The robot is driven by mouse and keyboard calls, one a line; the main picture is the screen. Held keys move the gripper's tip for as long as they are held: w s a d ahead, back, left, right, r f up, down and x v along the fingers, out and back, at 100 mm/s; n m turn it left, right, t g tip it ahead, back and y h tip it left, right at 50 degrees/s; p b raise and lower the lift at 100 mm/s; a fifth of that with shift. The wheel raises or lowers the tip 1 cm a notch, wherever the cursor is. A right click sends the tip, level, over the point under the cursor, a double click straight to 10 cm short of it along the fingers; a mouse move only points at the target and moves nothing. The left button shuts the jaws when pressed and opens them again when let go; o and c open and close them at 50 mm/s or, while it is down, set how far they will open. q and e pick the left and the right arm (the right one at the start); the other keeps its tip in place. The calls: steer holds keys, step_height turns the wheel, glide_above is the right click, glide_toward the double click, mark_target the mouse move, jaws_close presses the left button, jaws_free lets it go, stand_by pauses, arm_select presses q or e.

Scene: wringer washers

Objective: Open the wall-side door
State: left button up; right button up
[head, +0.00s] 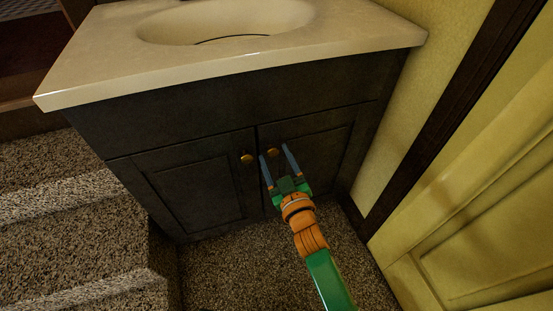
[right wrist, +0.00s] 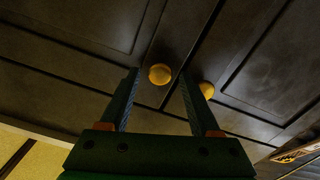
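The wall-side door (head: 318,158) is the right door of a dark vanity cabinet, closed and flush with the front. It also fills the upper left of the right wrist view (right wrist: 90,25). Its round brass knob (head: 273,152) sits near the door's inner edge. My right gripper (head: 273,151) is open, with a finger on each side of this knob. In the right wrist view the knob (right wrist: 159,74) shows between the fingertips, with gaps on both sides; contact is not visible. My left gripper is not in view.
The other door (head: 200,180) is closed, and its knob (head: 247,158) is just left of my left-hand finger. A pale countertop (head: 110,70) with a basin overhangs the doors. A yellow panelled door (head: 480,220) stands at the right. Carpeted steps (head: 70,235) rise at the left.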

jaws_close()
stand_by(1.2)
